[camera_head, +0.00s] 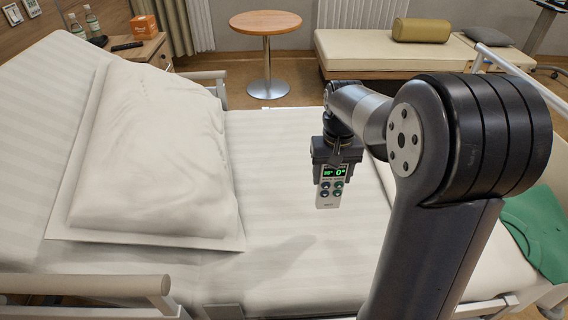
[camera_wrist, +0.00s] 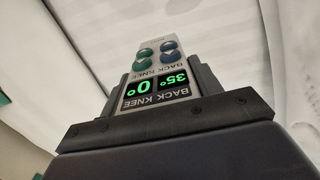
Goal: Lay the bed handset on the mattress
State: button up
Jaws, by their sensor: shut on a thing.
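The bed handset (camera_head: 329,189) is a pale remote with round buttons and a lit green display. It hangs upright from my gripper (camera_head: 336,156), with its button face towards the head camera. My gripper is shut on its upper end. In the wrist view the handset (camera_wrist: 157,72) points away between the two dark fingers, and its display reads 35° and 0°. The white striped mattress (camera_head: 280,150) lies behind and below it. A gap seems to separate the handset's lower end from the mattress, but I cannot tell how large.
A large pillow (camera_head: 155,150) lies on the mattress at left. Bed rails (camera_head: 90,284) run along the near side. A green cloth (camera_head: 540,228) lies at the right. A round table (camera_head: 265,24) and a padded bench (camera_head: 385,52) stand beyond. The mattress around the handset is clear.

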aim_at(331, 198)
jog(key=f, duration=0.2)
jog(key=d+f+b, duration=0.1)
jog(key=f, duration=0.1)
jog(key=shift+w+d, duration=0.1)
jog(key=shift+w, duration=0.3)
jog(key=shift+f+b, duration=0.85)
jog(key=shift+f, duration=2.2)
jog(key=o, duration=1.1)
notch_tip(331, 198, up, 12)
jog(key=p, duration=0.3)
